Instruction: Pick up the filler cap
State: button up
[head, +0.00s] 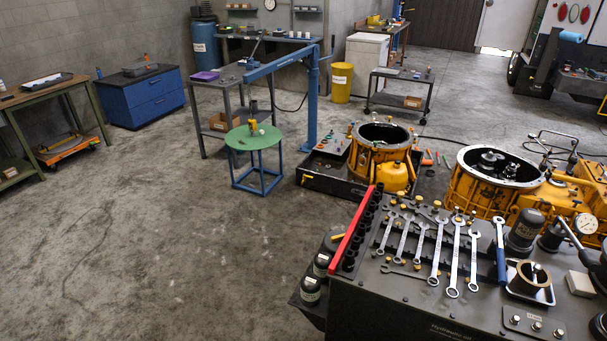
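I cannot tell which of the small parts is the filler cap. Several small brass-coloured, cap-like pieces lie among the wrenches (455,262) on the dark bench (400,312) at the lower right, one of them a brass piece (435,204) at the back. A yellow jug (396,178) stands against an open orange housing (372,158) in the middle right. A green round stool (270,141) holds a small yellow item (252,127) and a few other small things. My gripper is not in view.
A second orange housing (470,195) stands behind the dark bench. A blue post crane (312,100) rises behind the stool. Black bottles (311,290) stand at the bench's left side. A blue cabinet (142,98) stands at the far left. The floor at the left and centre is clear.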

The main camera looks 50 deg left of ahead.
aim_at(333, 239)
jog(key=u, duration=1.75)
jog(key=k, duration=0.65)
jog(key=u, duration=0.75)
jog(key=i, duration=1.5)
jog(key=z, duration=0.7)
